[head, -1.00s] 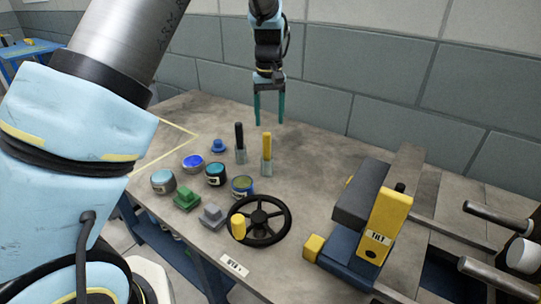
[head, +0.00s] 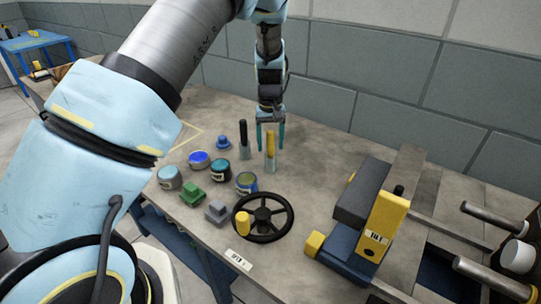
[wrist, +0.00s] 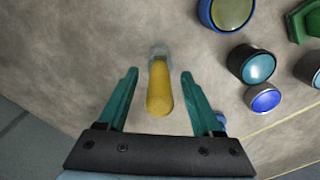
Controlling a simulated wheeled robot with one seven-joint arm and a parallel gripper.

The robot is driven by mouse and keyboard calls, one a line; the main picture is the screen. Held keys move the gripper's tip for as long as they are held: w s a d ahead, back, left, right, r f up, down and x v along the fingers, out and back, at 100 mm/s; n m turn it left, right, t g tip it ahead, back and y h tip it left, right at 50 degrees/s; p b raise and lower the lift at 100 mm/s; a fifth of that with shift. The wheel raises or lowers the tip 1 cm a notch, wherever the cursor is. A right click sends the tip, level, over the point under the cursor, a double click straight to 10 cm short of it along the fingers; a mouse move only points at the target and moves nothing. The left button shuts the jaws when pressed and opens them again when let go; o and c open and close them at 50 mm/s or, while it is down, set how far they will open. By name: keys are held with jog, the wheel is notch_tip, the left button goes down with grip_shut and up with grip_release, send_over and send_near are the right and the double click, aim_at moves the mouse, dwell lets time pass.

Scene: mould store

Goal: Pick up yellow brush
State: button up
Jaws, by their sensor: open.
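The yellow brush (head: 270,148) stands upright on the bench, its yellow handle up and a pale lower end down. In the wrist view the yellow brush (wrist: 159,88) lies between the two teal fingers, with clear gaps on both sides. My gripper (head: 270,148) is open, its fingers pointing down around the handle's upper part in the head view; it also shows in the wrist view (wrist: 158,75). Nothing is held. A similar brush with a black handle (head: 243,133) stands just left of it.
A black handwheel (head: 263,218) is in front. A yellow and blue clamp (head: 382,230) stands right. The bench behind is clear.

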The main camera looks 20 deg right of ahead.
jog(key=shift+c, duration=0.2)
grip_shut()
dwell(0.5)
notch_tip(320, 180, up, 10)
jog(key=shift+r+b, duration=0.1)
jog(key=shift+b, duration=1)
